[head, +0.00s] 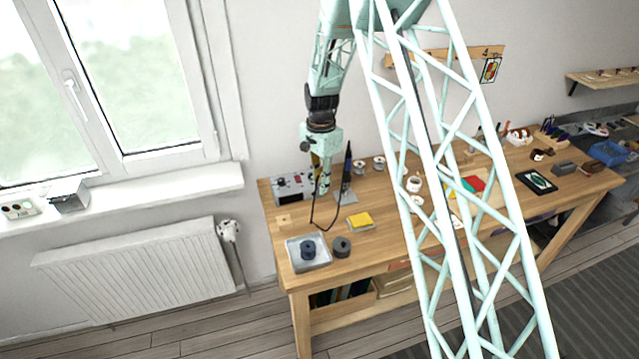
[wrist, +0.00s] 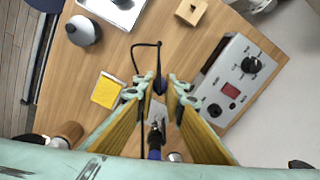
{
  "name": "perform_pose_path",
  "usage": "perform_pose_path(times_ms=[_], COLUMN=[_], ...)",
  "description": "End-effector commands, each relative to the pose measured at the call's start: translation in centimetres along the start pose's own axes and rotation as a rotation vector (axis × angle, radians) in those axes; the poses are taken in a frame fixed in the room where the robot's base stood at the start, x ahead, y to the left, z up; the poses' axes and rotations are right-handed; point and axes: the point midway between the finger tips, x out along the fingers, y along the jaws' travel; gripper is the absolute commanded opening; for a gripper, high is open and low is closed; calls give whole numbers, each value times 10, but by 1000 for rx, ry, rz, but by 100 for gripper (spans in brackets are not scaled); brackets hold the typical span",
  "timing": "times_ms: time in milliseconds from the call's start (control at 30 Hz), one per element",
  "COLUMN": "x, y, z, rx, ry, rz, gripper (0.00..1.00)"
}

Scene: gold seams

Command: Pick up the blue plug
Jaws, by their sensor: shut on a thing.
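The blue plug (wrist: 159,86) is small and dark blue, with a black cable (wrist: 136,62) running from it in a loop. In the wrist view my gripper (wrist: 159,80) has its fingertips on both sides of the plug, shut on it. In the head view my gripper (head: 322,188) is over the left end of the workbench, beside a grey control box (head: 291,187). The plug is too small to make out there, but the black cable (head: 312,213) hangs down from the gripper. The box also shows in the wrist view (wrist: 237,72), right of the gripper, with knobs and a red display.
A soldering iron (head: 347,165) stands upright close right of my gripper. A yellow sponge (head: 360,220), a metal tray (head: 324,262), a dark round jar (head: 342,247) and a small wooden block (head: 283,220) are nearer the front. Two spools (head: 379,163) stand behind.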

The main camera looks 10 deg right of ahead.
Motion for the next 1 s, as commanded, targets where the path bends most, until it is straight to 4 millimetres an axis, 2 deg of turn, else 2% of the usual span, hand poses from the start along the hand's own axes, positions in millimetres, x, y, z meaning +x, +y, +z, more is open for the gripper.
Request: perform_pose_path(times_ms=[733, 1000], x=[0, -6], y=[2, 2], z=[1, 1], rx=[0, 0], ry=[0, 0], rz=[0, 0], gripper=[3, 3])
